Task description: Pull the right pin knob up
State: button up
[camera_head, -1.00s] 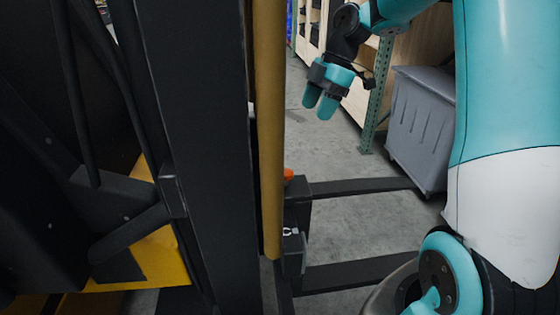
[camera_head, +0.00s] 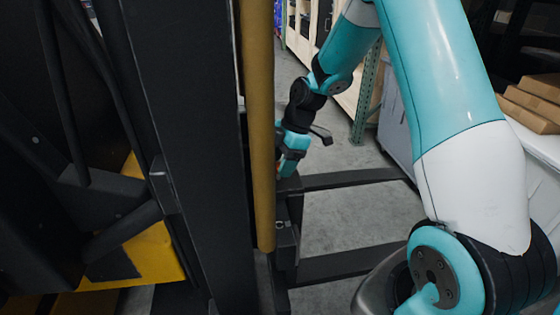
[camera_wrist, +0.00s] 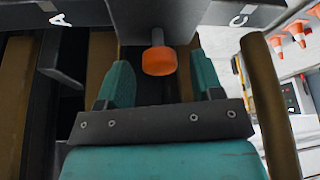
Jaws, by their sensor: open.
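An orange pin knob (camera_wrist: 158,61) on a short grey stem shows in the wrist view, fixed to a dark bracket (camera_wrist: 158,22). It is the only knob I can make out there. My gripper (camera_wrist: 161,80) is open, with one teal finger on the left of the knob and one on the right. Gaps show on both sides, so the fingers are not closed on it. In the head view my gripper (camera_head: 290,158) points down at the fork carriage, just right of the yellow post. The gripper mostly hides the knob there.
The yellow post (camera_head: 260,130) and dark mast (camera_head: 195,150) stand close left of my gripper. Two dark forks (camera_head: 350,178) extend right over open floor. A grey bin (camera_head: 395,125) and cardboard boxes (camera_head: 535,100) are at right. White letters mark the dark plates in the wrist view.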

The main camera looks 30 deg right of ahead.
jog(key=shift+a+f, duration=0.1)
jog(key=shift+f, duration=0.05)
jog(key=c, duration=1.1)
jog(key=shift+w+r+p, duration=0.1)
jog(key=shift+r+p, duration=0.5)
jog(key=shift+r, duration=0.75)
grip_shut()
jog(key=o, duration=1.1)
grip_release()
jog(key=v, duration=1.7)
jog(key=shift+r, duration=0.25)
